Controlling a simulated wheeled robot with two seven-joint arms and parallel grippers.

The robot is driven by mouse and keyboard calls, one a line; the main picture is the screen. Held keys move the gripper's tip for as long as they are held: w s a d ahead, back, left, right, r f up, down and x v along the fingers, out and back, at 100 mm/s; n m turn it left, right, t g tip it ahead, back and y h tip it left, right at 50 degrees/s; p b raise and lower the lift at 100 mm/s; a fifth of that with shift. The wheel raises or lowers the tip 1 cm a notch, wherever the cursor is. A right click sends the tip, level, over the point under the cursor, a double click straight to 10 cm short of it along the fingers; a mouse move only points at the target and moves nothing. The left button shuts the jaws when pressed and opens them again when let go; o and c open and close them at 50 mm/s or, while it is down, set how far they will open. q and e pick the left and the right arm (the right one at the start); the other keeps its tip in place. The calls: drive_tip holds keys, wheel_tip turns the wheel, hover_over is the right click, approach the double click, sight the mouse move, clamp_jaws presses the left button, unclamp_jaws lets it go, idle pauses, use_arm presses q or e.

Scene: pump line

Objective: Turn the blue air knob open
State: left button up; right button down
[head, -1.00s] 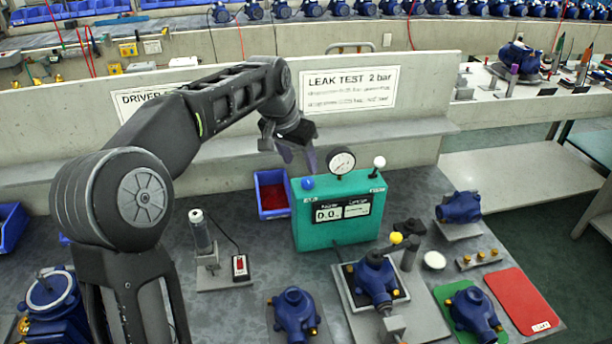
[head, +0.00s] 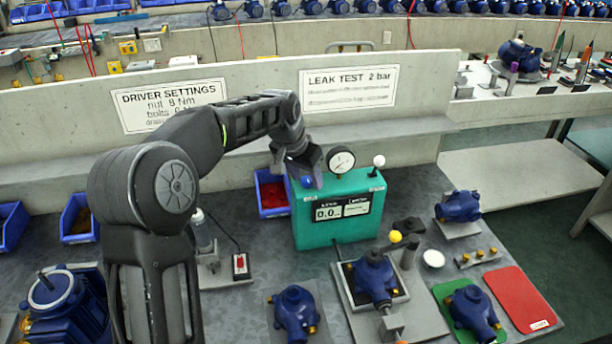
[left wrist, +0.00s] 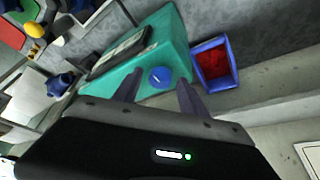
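The blue air knob (head: 307,182) sits on the top left of the green leak tester (head: 335,230), partly behind a finger of my left gripper (head: 308,172) in the head view. In the left wrist view the blue knob (left wrist: 160,77) shows as a round disc with a pale line on it. The two fingers of my left gripper (left wrist: 158,92) stand apart on either side of the knob, with gaps between. The gripper is open and points down at the knob. My right gripper does not show.
A pressure gauge (head: 341,161) and a white-knobbed lever (head: 378,162) stand on the tester's top, right of the knob. A blue bin with red parts (head: 268,209) is just left of the tester. Blue pumps (head: 296,312) and a clamp fixture (head: 352,305) stand in front.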

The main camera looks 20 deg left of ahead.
use_arm(q)
clamp_jaws()
idle(0.3)
